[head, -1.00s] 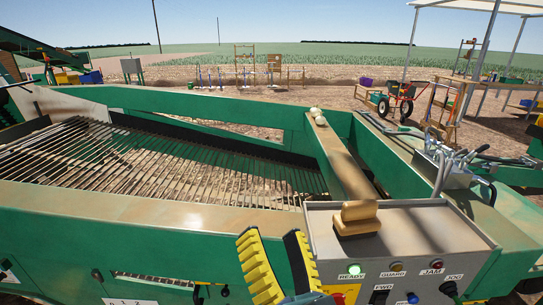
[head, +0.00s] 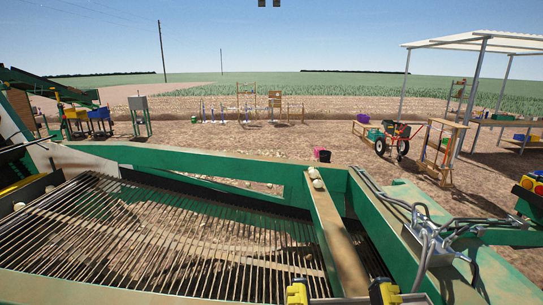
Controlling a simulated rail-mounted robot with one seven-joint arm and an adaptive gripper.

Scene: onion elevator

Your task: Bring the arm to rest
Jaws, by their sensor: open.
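My gripper (head: 340,292) shows at the bottom edge of the head view. Its two yellow-and-black fingers stand well apart, one on each side of the lower end of the tan sloping board, with nothing seen between them. Most of the gripper and arm is cut off by the frame's lower edge. Whether the fingers touch anything cannot be told.
The green elevator frame (head: 215,160) surrounds a bed of metal rods (head: 150,235). Two pale onions (head: 317,180) sit at the top of the tan board (head: 335,235). Grey levers and pipes (head: 430,235) stand at right. Open ground lies beyond the frame.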

